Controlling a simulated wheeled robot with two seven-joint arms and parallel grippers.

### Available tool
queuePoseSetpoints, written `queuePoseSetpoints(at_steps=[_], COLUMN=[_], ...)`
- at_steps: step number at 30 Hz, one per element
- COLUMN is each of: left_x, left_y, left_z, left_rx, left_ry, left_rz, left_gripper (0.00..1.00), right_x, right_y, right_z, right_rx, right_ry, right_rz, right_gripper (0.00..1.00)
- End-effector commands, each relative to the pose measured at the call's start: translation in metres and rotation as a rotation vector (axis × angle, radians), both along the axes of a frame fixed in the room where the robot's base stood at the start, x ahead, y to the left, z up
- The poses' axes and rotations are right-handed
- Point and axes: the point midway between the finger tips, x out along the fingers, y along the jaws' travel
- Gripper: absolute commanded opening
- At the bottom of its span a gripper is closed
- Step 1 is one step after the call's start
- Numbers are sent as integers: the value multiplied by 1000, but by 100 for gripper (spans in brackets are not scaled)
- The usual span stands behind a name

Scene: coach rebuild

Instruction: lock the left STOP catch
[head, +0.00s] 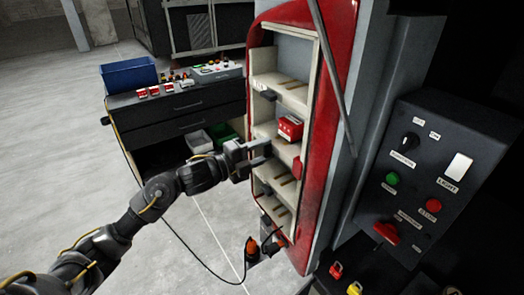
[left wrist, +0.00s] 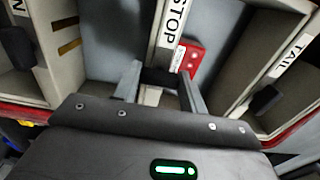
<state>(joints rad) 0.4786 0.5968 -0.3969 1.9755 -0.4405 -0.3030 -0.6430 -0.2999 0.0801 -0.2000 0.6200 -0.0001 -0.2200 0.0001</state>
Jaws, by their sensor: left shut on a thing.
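The red cabinet (head: 338,100) stands open with cream shelves inside. My left gripper (head: 266,151) reaches in from the left to the front edge of a middle shelf. In the left wrist view, the shelf edge carries the STOP label (left wrist: 173,24). The dark STOP catch (left wrist: 160,78) lies between the fingers of my left gripper (left wrist: 161,88), which is shut on it; the fingers partly hide it. A red module (left wrist: 191,57) sits beside the STOP edge, and it also shows in the head view (head: 290,128). My right gripper is out of view.
Other dark catches sit on the edge at left (left wrist: 16,47) and by the TAIL label (left wrist: 292,55). A diagonal grey bar (head: 333,75) crosses the cabinet front. A control panel (head: 425,180) is at right, a dark drawer bench (head: 180,105) at left.

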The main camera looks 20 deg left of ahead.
Motion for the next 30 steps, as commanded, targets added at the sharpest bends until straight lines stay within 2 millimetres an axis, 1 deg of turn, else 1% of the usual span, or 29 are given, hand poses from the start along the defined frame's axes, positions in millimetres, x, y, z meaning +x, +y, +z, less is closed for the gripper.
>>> queuePoseSetpoints(at_steps=[7, 8, 12, 20, 23, 26, 30], left_x=[0, 0, 0, 0, -3, -13, -34], left_y=[0, 0, 0, 0, 3, 12, 30], left_z=[0, 0, 0, 0, -2, -4, -5], left_rx=[-3, -2, -2, -1, 0, 1, 4], left_ry=[1, 1, 1, 1, 0, 0, 0], left_rz=[1, 1, 1, 0, 1, 2, 3], left_gripper=[19, 44, 63, 64, 64, 64, 64], right_x=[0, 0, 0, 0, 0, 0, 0], right_y=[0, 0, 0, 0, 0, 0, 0], right_z=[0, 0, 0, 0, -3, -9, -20], right_rx=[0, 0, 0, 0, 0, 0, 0], right_ry=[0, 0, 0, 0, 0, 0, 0], right_rz=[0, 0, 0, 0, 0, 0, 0], right_gripper=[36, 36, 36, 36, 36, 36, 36])
